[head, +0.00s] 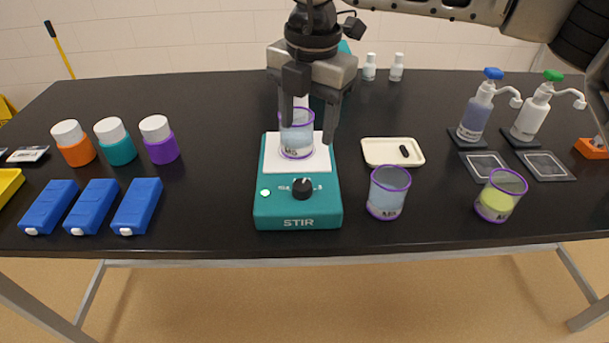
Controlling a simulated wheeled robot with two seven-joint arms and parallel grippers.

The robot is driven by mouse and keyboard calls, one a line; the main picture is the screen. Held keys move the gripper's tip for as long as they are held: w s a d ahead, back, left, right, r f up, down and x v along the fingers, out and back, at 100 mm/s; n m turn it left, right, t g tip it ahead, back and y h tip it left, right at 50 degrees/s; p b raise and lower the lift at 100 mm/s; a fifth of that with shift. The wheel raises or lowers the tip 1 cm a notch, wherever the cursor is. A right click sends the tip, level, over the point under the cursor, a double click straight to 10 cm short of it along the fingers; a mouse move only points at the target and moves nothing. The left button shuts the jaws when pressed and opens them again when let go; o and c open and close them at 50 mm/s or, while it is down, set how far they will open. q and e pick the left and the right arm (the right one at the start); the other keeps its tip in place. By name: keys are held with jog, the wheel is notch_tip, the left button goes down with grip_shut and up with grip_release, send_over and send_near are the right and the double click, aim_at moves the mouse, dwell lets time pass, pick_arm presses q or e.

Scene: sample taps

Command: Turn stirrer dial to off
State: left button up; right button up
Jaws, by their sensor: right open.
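The stirrer (297,212) is a teal box marked STIR near the middle front of the table. Its black dial (302,188) is on the front face, with a small lit button (265,192) to its left. The dial's pointer is too small to read. A purple-rimmed beaker (297,138) of clear bluish liquid stands on the white top plate. My right gripper (311,128) is open, pointing down over the stirrer, with its fingers at either side of the beaker in the picture. It is above and behind the dial, apart from it. My left gripper is out of view.
A beaker of clear liquid (387,193) and a cream tray (393,152) with a black stir bar stand right of the stirrer. A beaker of yellow liquid (500,196) and two pump bottles (477,108) are farther right. Capped jars (117,142) and blue boxes (92,207) sit left.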

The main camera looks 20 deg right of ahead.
aim_at(303, 184)
jog(key=f, duration=0.4)
jog(key=f+p, duration=0.1)
jog(key=f, duration=0.8)
jog(key=shift+w+a+p, duration=0.25)
jog(key=shift+w+p, duration=0.05)
jog(key=shift+p, duration=0.1)
jog(key=c, duration=1)
